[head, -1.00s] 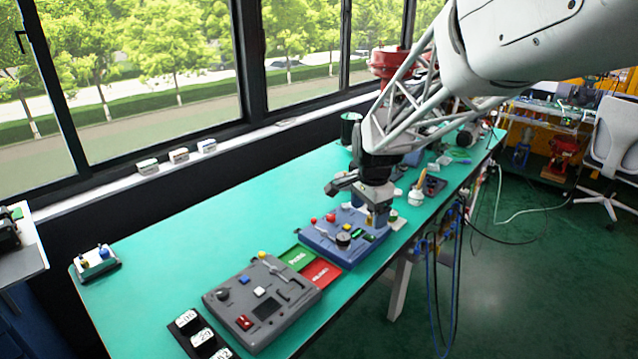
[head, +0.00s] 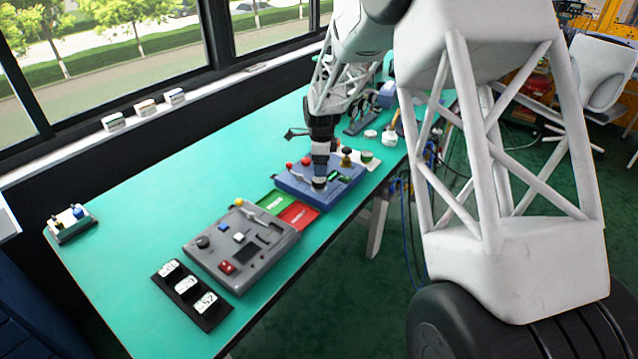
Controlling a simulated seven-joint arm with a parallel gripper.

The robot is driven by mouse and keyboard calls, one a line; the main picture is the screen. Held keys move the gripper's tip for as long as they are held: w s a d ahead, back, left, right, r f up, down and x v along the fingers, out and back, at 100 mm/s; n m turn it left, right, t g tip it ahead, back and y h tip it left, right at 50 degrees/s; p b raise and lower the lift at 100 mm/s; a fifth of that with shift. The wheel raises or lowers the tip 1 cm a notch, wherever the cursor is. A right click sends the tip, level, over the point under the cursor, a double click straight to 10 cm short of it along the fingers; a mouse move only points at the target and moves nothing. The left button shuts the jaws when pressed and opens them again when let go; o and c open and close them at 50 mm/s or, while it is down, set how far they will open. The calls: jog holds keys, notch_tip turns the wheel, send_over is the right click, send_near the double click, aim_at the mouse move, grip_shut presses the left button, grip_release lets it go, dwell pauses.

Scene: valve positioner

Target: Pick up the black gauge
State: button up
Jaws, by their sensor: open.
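The blue panel box (head: 290,183) sits on the green bench, with red knobs, a green-lit slot and small controls on top. A small round black piece, which looks like the black gauge (head: 319,184), is at the front middle of this box. My gripper (head: 320,174) points down right over it, with its jaws open. The fingertips partly cover the black piece, and I cannot tell whether they touch it. A dark knob with a brassy base (head: 346,157) stands on the box just right of my gripper.
A grey control box (head: 240,246) and a black strip with white number tags (head: 188,288) lie to the front left. Green and red plates (head: 297,214) lie between the boxes. Small items stand behind on the right.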

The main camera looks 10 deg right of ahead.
aim_at(319, 179)
dwell(0.3)
jog(key=shift+f, duration=1.35)
jog(key=shift+a+f, duration=0.15)
jog(key=shift+f, duration=1.15)
jog(key=shift+a+f, duration=0.1)
jog(key=shift+f, duration=1.15)
jog(key=c, duration=1.1)
jog(key=shift+o, duration=0.2)
jog(key=shift+w, duration=0.1)
jog(key=shift+r, duration=0.15)
